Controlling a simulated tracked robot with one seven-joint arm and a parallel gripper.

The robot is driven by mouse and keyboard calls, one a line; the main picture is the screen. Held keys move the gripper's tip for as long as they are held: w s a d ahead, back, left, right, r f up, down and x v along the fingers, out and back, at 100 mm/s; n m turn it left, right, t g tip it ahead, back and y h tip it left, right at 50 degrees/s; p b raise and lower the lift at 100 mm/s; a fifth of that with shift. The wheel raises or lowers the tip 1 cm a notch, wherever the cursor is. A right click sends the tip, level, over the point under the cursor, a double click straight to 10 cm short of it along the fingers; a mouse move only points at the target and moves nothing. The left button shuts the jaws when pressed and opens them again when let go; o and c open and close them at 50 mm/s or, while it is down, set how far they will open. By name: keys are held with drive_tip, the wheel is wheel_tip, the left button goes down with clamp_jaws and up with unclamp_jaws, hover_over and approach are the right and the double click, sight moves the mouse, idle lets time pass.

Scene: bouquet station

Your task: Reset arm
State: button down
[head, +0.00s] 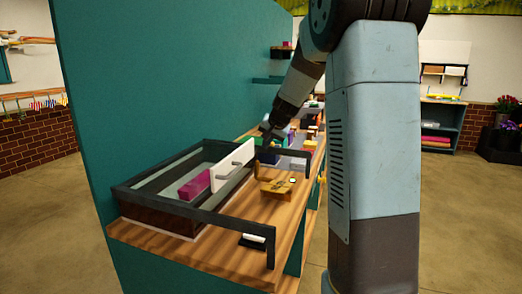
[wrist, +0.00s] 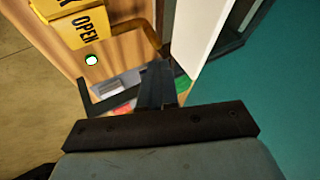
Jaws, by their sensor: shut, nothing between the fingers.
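My gripper (head: 268,138) is above the far part of the wooden counter (head: 205,251), beyond the dark-framed case. In the wrist view its dark fingers (wrist: 158,72) are together, with nothing between them. The arm reaches down toward the counter from the upper right in the head view, and my column hides part of the counter's right side.
A dark-framed case (head: 152,207) holds a magenta block (head: 195,186). A white panel with a handle (head: 232,167) stands upright at its right.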

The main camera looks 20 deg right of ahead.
drive_tip(key=s+a+r+n+g, duration=0.15)
drive_tip(key=s+a+r, duration=0.25)
drive_tip(key=s, duration=0.7)
drive_tip(key=s+a+r+n+t, duration=0.15)
drive_tip(key=s+a+r, duration=0.25)
drive_tip(key=s, duration=0.8)
drive_tip(key=s+a+f+n, duration=0.1)
drive_tip(key=s+f+n, duration=0.1)
drive_tip(key=s, duration=0.6)
drive_tip(key=s+f+n+g+h, duration=0.1)
drive_tip(key=s+f, duration=0.1)
drive_tip(key=s, duration=0.7)
drive_tip(key=shift+s+a+f+n+g, duration=0.25)
drive_tip(key=shift+a+f+n+g, duration=0.05)
drive_tip(key=shift+a+n, duration=0.1)
drive_tip(key=shift+w, duration=0.1)
